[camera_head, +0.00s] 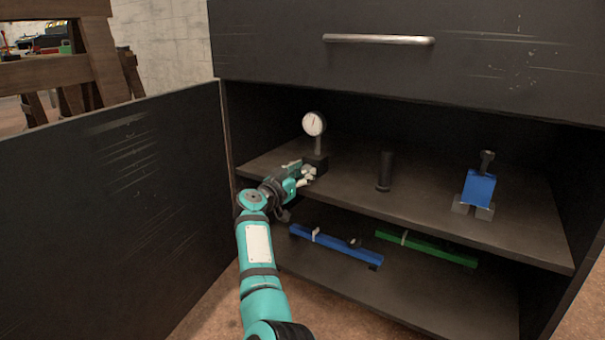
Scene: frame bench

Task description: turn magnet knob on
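A dial gauge (314,124) with a round white face stands on a dark, block-shaped base (318,160) on the upper shelf, at its left part. The magnet knob cannot be made out; the gripper covers part of the base's front.
A black cylinder (385,171) and a blue tool on grey feet (479,187) stand further right on the upper shelf (430,205). A blue bar (335,246) and a green bar (427,248) lie on the lower shelf. The open cabinet door (110,215) is at left.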

